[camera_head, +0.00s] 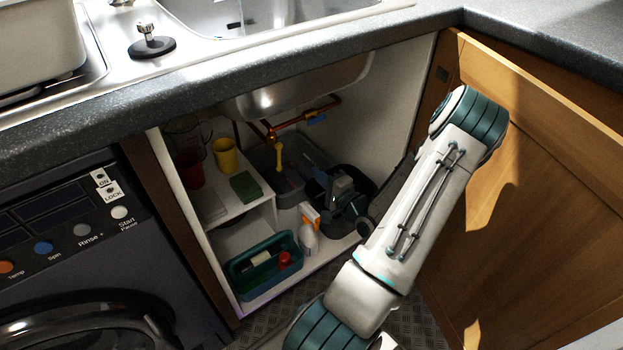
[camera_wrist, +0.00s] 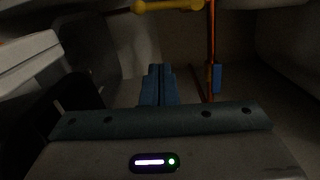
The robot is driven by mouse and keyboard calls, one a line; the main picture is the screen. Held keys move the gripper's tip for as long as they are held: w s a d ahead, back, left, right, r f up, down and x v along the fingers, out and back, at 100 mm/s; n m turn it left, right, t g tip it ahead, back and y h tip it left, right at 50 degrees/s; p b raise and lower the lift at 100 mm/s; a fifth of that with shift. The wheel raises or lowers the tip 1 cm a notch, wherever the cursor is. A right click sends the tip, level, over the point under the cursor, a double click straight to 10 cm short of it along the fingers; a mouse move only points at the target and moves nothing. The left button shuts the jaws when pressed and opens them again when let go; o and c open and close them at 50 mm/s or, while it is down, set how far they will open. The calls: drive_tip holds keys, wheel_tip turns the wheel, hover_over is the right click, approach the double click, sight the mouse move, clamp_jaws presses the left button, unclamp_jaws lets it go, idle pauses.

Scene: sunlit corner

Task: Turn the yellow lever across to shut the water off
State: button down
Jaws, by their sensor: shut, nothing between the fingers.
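The yellow lever (camera_head: 279,157) hangs down from the copper pipe (camera_head: 298,117) under the sink. In the wrist view the lever (camera_wrist: 170,5) lies across the top edge, its rounded end to the left, and the copper pipe (camera_wrist: 211,42) runs up beside it. My gripper (camera_head: 306,157) is inside the cupboard, to the right of the lever and partly in shadow. In the wrist view its fingers (camera_wrist: 158,72) are together and empty, with a visible gap between the tips and the lever.
A blue handle (camera_head: 317,118) sits on the pipe, near the sink bowl (camera_head: 290,90). A shelf at left bears a yellow cup (camera_head: 226,156), a red cup and a green sponge (camera_head: 246,187). A spray bottle (camera_head: 308,235) and teal caddy (camera_head: 262,270) stand below. The open door (camera_head: 550,190) flanks my arm.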

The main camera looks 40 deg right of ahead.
drive_tip(key=w+a+b, duration=0.2)
drive_tip(key=w+a, duration=0.1)
drive_tip(key=w, duration=0.5)
drive_tip(key=shift+a+r, duration=0.2)
drive_tip(key=shift+a, duration=0.1)
